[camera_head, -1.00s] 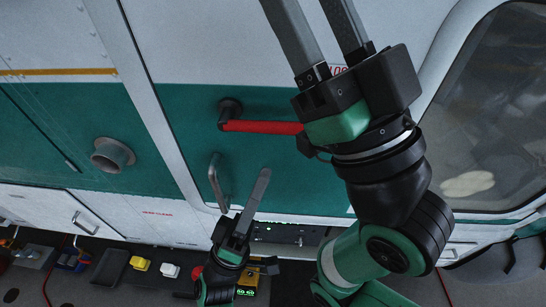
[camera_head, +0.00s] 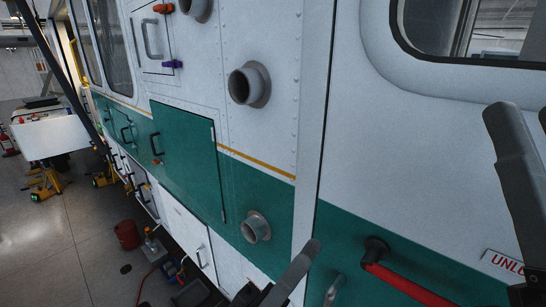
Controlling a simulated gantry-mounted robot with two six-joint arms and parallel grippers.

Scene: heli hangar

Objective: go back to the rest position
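My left gripper (camera_head: 298,264) is at the bottom middle of the head view, in front of the green lower part of the helicopter's side. One grey finger shows clearly; most of its body is cut off by the lower edge, and I cannot tell whether it is open. My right gripper (camera_head: 525,135) is at the right edge, partly out of view. Its two grey fingers stand apart with nothing seen between them, in front of the white panel above the red door handle (camera_head: 405,284). Neither gripper is seen holding anything.
The white and green helicopter side (camera_head: 265,190) fills the middle and right, with grey round ports (camera_head: 249,85) sticking out. A bar handle (camera_head: 333,290) is near my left gripper.

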